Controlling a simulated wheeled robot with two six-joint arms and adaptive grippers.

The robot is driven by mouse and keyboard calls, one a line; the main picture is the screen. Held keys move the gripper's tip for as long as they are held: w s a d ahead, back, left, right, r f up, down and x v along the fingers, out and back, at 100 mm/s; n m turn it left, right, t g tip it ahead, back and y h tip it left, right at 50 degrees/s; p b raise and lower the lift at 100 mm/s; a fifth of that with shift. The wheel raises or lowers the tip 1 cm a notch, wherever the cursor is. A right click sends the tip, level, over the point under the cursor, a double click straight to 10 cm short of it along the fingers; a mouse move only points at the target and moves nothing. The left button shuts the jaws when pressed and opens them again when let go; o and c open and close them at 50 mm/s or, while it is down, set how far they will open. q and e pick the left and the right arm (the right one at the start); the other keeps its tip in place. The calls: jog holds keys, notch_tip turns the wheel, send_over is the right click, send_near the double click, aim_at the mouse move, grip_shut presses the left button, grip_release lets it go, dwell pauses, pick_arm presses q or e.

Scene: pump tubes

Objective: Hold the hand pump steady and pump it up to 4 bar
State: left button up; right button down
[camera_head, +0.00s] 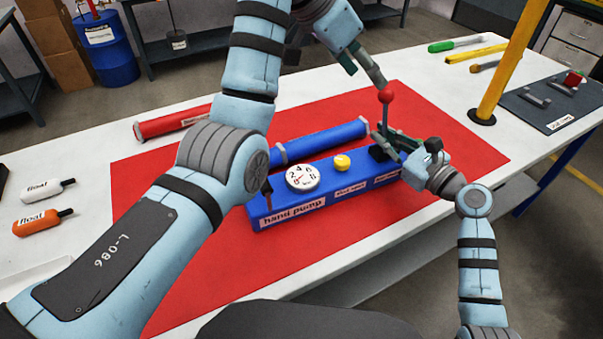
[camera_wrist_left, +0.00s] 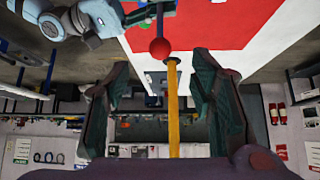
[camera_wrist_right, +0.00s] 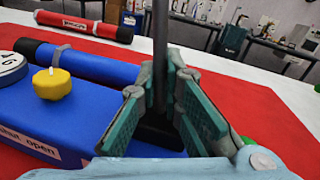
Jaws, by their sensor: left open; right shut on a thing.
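The blue hand pump (camera_head: 330,195) lies on a red mat, with a white gauge (camera_head: 303,176) and a yellow knob (camera_head: 342,162) on top. The gauge's needle is too small to read. A lever with a red ball (camera_head: 386,96) on top stands up from the pump's right end. My right gripper (camera_head: 390,143) is shut around the lever's grey rod (camera_wrist_right: 160,45), low down near the pump's top. My left gripper (camera_head: 374,74) is open above and beside the red ball. In the left wrist view the ball (camera_wrist_left: 160,48) shows ahead, between and beyond the open fingers.
A blue tube (camera_head: 325,141) lies behind the pump, and a red tube (camera_head: 170,124) lies farther back left. A yellow post (camera_head: 505,65) stands at the right beside a dark tray (camera_head: 545,108). White and orange bottles (camera_head: 40,222) lie at the left. The mat's front is clear.

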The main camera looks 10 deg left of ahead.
aim_at(382, 92)
pick_arm(q)
jog(key=x, duration=0.9)
jog(key=shift+w+d+f, duration=0.1)
jog(key=shift+d+f, duration=0.15)
grip_shut()
jog(key=shift+f, duration=0.2)
jog(key=shift+d, duration=0.1)
jog(key=shift+w+d+r, duration=0.1)
jog(key=shift+w+d, duration=0.35)
jog(key=shift+d, duration=0.4)
jog(key=shift+r, duration=0.35)
